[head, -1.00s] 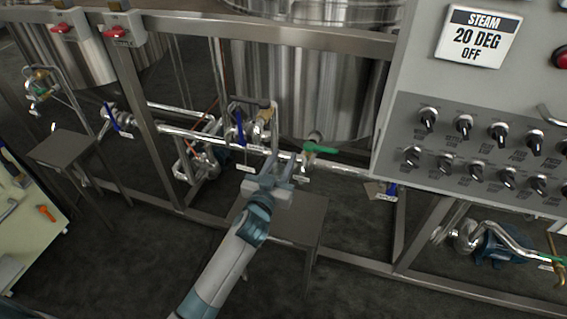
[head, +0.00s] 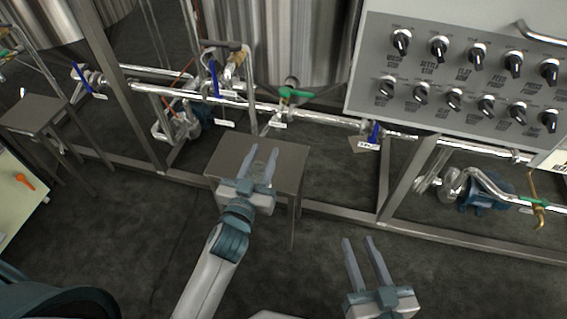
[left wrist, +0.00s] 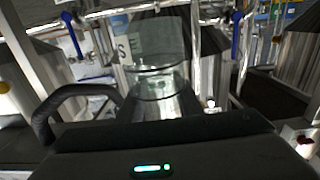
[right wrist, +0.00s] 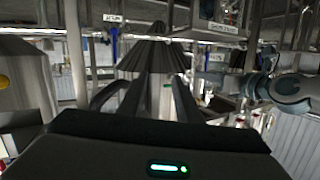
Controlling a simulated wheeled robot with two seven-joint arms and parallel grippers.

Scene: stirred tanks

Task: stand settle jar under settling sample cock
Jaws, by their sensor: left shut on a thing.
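A clear glass jar (left wrist: 160,85) stands between the fingers of my left gripper in the left wrist view; a pale label with partly legible letters shows at it. In the head view my left gripper (head: 262,165) is shut on this jar (head: 262,168), which is faint there, over the small grey stand (head: 285,160). I cannot tell whether the jar touches the stand. A cock with a green handle (head: 295,93) sits on the pipe under the tank, behind and above the stand; its tag is not legible. My right gripper (head: 362,265) is open and empty, right of the stand.
Pipes with blue-handled valves (head: 374,132) and frame posts run behind the stand. A control panel (head: 450,70) hangs at upper right. A brass spout with a green handle (head: 538,203) is at far right. Another stand (head: 35,113) is at left. The front floor is clear.

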